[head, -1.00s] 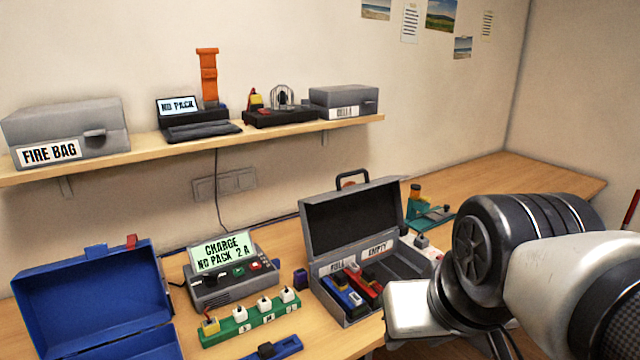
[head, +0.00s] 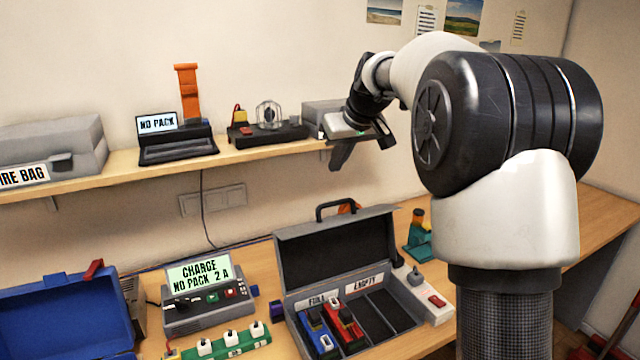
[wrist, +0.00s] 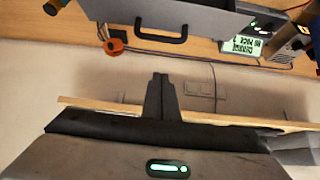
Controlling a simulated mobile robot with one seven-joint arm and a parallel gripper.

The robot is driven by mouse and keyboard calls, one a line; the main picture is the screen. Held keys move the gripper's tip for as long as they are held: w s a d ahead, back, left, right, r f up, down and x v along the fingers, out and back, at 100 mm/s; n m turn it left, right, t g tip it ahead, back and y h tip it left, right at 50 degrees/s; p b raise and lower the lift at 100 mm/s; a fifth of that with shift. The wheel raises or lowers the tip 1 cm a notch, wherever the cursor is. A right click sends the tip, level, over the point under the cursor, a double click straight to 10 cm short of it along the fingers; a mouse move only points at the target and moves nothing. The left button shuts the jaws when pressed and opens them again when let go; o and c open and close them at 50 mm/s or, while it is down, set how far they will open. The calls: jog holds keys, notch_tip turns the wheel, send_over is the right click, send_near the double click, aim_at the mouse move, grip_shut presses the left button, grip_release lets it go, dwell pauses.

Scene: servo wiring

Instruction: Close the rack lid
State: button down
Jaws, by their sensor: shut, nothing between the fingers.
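The grey rack (head: 382,342) stands on the bench with its lid (head: 335,248) open, tilted up at the back. Inside are a blue pack (head: 318,333) and a red pack (head: 344,325) on the side labelled FULL; the slots under EMPTY look bare. The lid's back and dark handle also show upside down in the wrist view, where the lid (wrist: 195,18) is at the top. My gripper (head: 337,166) is shut and empty, in front of the shelf's right end, above and behind the lid and apart from it. Its closed fingers (wrist: 159,78) point toward the lid in the wrist view.
The shelf (head: 110,172) carries a fire bag (head: 60,145), a NO PACK device (head: 172,140) and a grey box (head: 325,108) partly behind my gripper. The charger (head: 203,300) and an open blue case (head: 60,310) stand left of the rack.

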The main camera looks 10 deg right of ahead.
jog(key=w+f, duration=0.1)
jog(key=f, duration=0.2)
jog(key=w+f, duration=0.1)
jog(key=f, duration=0.2)
jog(key=w+a+f+p, duration=0.1)
jog(key=f, duration=0.1)
jog(key=shift+f, duration=0.4)
jog(key=shift+s+d+f, duration=0.2)
jog(key=shift+s+f, duration=0.05)
jog(key=shift+s, duration=0.1)
jog(key=shift+f, duration=0.1)
